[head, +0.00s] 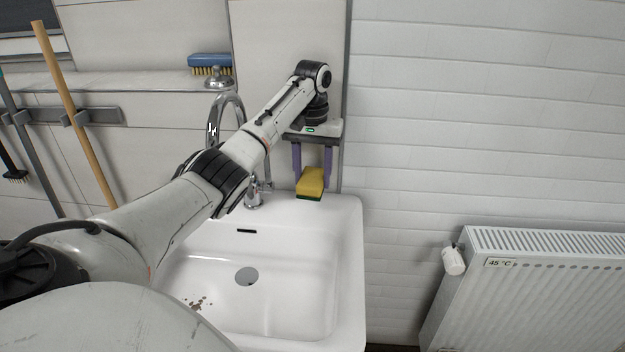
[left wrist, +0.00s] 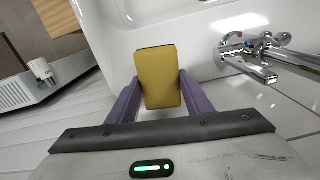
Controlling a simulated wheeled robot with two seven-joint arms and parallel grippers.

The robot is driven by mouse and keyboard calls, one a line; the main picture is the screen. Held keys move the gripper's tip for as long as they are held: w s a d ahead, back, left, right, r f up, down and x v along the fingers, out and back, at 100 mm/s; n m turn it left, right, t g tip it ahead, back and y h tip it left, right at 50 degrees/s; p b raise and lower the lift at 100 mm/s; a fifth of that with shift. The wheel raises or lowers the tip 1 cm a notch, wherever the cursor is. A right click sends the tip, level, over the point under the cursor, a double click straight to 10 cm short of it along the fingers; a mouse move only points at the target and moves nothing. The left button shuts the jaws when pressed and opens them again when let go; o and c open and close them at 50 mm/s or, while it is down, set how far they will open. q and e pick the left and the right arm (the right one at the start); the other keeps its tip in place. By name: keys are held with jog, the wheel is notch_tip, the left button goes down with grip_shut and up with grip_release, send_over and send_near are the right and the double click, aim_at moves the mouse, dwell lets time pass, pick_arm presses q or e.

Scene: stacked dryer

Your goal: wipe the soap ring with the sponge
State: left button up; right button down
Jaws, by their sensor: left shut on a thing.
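A yellow sponge with a dark green underside (head: 311,183) is at the back right corner of the white sink (head: 348,260). My left gripper (head: 312,178) points down with a finger on each side of the sponge and is shut on it. In the left wrist view the sponge (left wrist: 158,78) sits between the purple fingers. I cannot tell whether the sponge touches the sink rim. A patch of brown spots (head: 198,303) lies in the basin at the front left, partly bordered by my arm; I see no clear ring shape. My right gripper is not in view.
The chrome faucet (head: 256,190) stands at the back of the sink, left of the gripper. A blue brush (head: 210,62) lies on the ledge. A radiator (head: 545,290) is at the right. The drain (head: 246,276) and basin middle are clear.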

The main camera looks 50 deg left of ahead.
pick_arm(q)
jog(key=shift+r, duration=1.5)
